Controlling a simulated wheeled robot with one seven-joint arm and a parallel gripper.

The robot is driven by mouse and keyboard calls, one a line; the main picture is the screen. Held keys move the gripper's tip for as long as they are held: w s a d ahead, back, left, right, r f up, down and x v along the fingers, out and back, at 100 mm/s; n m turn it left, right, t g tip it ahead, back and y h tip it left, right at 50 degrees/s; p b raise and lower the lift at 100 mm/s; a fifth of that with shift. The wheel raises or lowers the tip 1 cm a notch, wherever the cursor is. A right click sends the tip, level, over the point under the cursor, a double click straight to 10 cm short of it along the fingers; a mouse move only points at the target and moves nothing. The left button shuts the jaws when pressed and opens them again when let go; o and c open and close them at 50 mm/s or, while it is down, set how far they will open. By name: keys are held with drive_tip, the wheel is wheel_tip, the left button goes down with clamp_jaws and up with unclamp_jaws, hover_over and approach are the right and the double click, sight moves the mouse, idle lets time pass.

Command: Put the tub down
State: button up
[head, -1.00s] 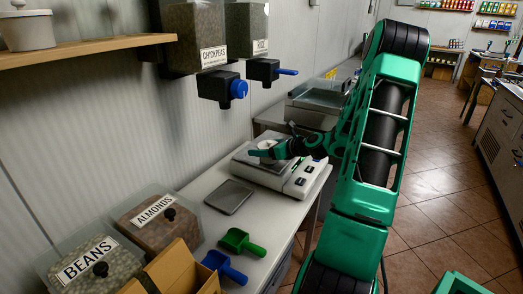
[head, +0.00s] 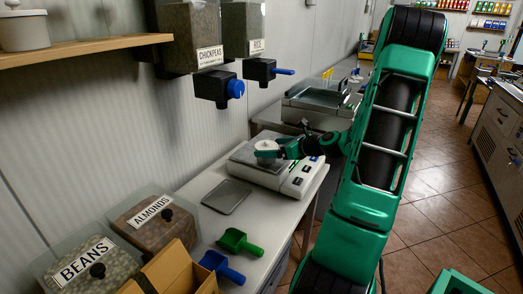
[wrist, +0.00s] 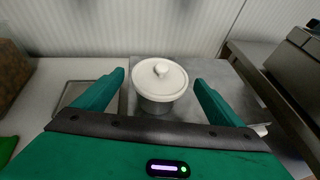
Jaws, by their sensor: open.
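The tub (wrist: 160,88) is a small container with a white lid and a round knob. It stands upright on the metal plate of the weighing scale (head: 297,186). It also shows in the head view (head: 266,149). My gripper (wrist: 161,82) is open, with one finger to the left and one to the right of the tub. A gap shows between each finger and the tub in the wrist view. The tub's lower part is partly hidden in the head view.
The scale stands on a white counter (head: 262,222) against the wall. A flat grey plate (head: 227,196), green scoop (head: 239,242), blue scoop (head: 221,266), almonds bin (head: 154,224) and beans bin (head: 92,268) are nearby. Chickpeas (head: 190,38) and rice dispensers (head: 244,30) hang above.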

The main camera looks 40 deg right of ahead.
drive_tip(key=v, duration=0.5)
drive_tip(key=shift+s+r, duration=0.15)
drive_tip(key=shift+s, duration=0.2)
idle(0.3)
